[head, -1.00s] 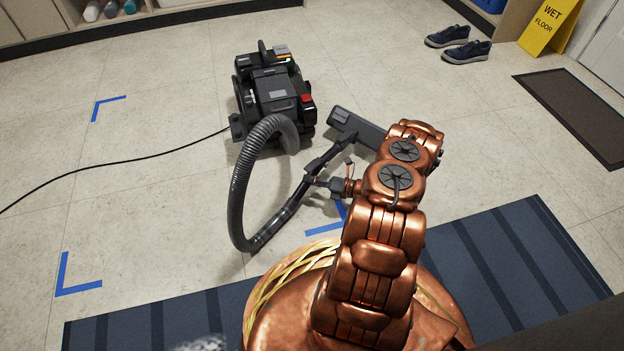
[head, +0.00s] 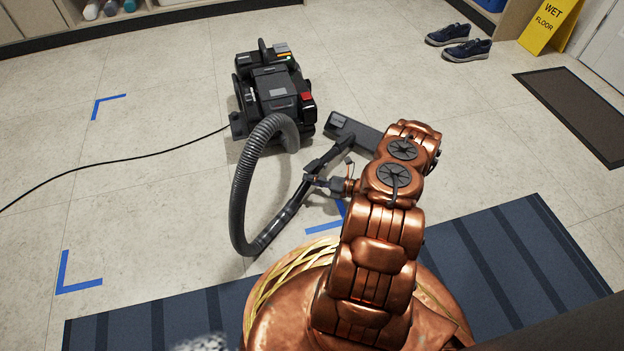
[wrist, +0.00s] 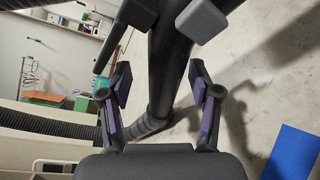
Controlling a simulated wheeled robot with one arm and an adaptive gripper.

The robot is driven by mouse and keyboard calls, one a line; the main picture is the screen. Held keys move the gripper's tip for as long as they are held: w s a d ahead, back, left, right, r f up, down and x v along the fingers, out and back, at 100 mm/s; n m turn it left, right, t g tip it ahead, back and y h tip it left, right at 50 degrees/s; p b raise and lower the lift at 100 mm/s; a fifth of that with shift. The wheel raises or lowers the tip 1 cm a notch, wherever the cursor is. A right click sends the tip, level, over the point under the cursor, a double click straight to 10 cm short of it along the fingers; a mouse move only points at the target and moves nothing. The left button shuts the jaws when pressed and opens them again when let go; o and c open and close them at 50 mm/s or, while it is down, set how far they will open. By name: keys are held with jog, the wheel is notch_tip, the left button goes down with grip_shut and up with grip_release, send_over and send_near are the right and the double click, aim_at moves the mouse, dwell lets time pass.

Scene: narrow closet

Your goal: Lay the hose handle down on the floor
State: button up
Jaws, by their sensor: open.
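The hose handle (head: 299,192) is a dark tube between the ribbed grey hose (head: 240,190) and the flat floor head (head: 355,132). It lies low at the floor in the head view; whether its whole length touches the floor I cannot tell. My gripper (head: 312,181) is beside the tube in the head view, partly hidden by it. In the wrist view my gripper (wrist: 160,95) is open, its purple-padded fingers apart on either side of the dark tube (wrist: 165,75). The black vacuum body (head: 275,95) stands behind the hose.
A black cord (head: 120,160) runs left from the vacuum. Blue tape corners (head: 75,280) mark the tiled floor. A striped blue mat (head: 500,265) lies in front. Shoes (head: 465,45), a yellow wet-floor sign (head: 548,25) and a brown mat (head: 580,110) are at upper right.

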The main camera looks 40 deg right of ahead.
jog(key=v, duration=1.2)
dwell(0.6)
